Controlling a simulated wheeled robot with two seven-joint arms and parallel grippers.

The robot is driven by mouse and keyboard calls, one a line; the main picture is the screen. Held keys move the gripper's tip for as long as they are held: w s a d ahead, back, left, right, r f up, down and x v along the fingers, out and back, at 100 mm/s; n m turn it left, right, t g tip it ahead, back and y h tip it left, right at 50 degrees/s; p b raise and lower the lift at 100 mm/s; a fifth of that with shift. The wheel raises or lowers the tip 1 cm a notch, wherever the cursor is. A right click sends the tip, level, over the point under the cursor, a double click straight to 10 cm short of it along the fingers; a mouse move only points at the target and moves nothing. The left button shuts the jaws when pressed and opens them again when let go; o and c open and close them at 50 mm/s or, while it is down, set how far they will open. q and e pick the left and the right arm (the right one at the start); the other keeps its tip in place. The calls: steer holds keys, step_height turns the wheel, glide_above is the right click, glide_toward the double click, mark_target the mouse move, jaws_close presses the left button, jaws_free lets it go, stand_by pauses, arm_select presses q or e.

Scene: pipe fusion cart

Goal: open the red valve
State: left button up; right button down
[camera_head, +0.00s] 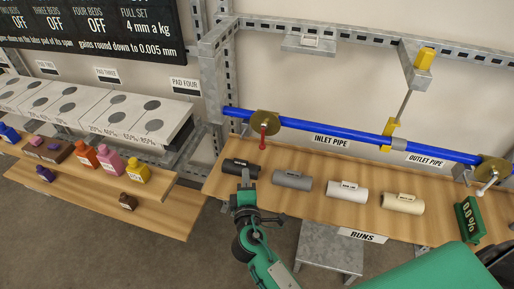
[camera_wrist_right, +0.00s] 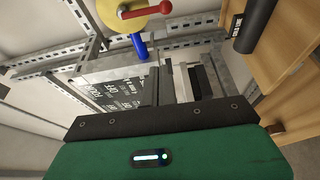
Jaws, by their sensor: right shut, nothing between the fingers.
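The red valve (camera_head: 263,141) has a red lever hanging down from a round brass-coloured disc at the left part of the blue pipe, by the inlet label. In the right wrist view the red lever (camera_wrist_right: 148,13) lies across the disc at the top edge. My right gripper (camera_head: 245,177) is shut and empty. In the head view it appears below and slightly left of the lever, near the black pipe piece, with a visible gap to the lever. My left gripper is not in view.
On the wooden shelf lie a black pipe piece (camera_head: 241,168), a grey one (camera_head: 292,180), a white one (camera_head: 347,191) and a cream one (camera_head: 403,203). A second valve (camera_head: 489,176) with a pale lever is at right.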

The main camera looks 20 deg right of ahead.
mark_target(263, 137)
steer(key=shift+w, duration=0.1)
arm_select(q)
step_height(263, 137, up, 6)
steer(key=p, duration=0.5)
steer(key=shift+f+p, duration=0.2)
steer(key=shift+p, duration=0.1)
arm_select(e)
steer(key=w+d, duration=0.6)
steer(key=w, duration=0.3)
steer(key=shift+w+d, duration=0.2)
steer(key=shift+w, duration=0.05)
steer(key=shift+f, duration=0.1)
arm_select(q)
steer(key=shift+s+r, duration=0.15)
